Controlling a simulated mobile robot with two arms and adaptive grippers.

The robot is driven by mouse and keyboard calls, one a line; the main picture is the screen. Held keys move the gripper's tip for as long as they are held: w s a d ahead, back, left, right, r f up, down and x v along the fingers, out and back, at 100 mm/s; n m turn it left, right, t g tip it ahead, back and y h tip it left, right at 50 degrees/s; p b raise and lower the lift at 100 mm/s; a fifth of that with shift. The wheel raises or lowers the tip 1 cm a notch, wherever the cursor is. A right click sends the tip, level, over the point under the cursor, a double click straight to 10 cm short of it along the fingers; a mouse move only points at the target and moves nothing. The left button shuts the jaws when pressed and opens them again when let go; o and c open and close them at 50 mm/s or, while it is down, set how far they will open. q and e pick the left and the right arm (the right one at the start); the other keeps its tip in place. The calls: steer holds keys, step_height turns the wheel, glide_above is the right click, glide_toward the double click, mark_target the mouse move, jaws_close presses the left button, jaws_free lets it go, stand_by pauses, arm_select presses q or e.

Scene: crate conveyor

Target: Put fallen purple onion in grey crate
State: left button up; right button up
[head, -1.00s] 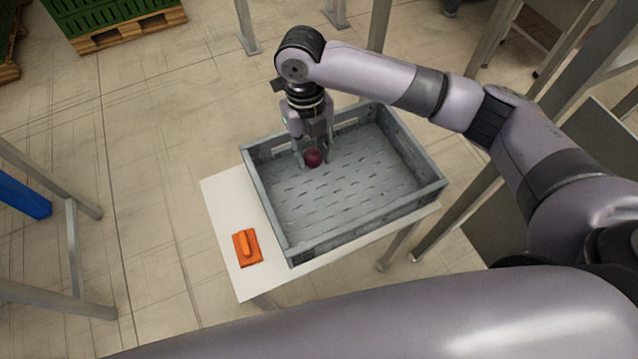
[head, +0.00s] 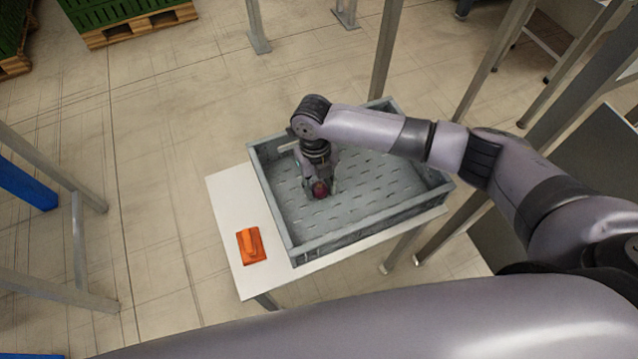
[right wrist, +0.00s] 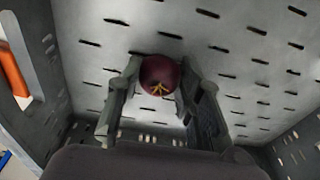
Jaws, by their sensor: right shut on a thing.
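The purple onion (head: 320,189) is held between the fingers of my right gripper (head: 319,192), inside the walls of the grey crate (head: 277,223). In the right wrist view the onion (right wrist: 160,76) sits between the two fingertips, with the slotted crate floor (right wrist: 225,35) behind it. I cannot tell whether the onion touches the floor. The crate is otherwise empty where I can see it. My left gripper is not in view.
The crate stands on a white table (head: 226,200). An orange object (head: 251,245) lies on the table left of the crate. Metal posts (head: 385,50) stand behind the crate. A wooden pallet with green crates (head: 125,20) is at the far left.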

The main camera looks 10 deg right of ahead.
steer(key=o, duration=1)
steer(key=shift+f, duration=0.1)
steer(key=shift+o, duration=0.2)
step_height(320, 180, up, 12)
steer(key=w, duration=0.1)
steer(key=shift+w+a, duration=0.15)
steer(key=shift+w, duration=0.1)
steer(key=shift+s, duration=0.1)
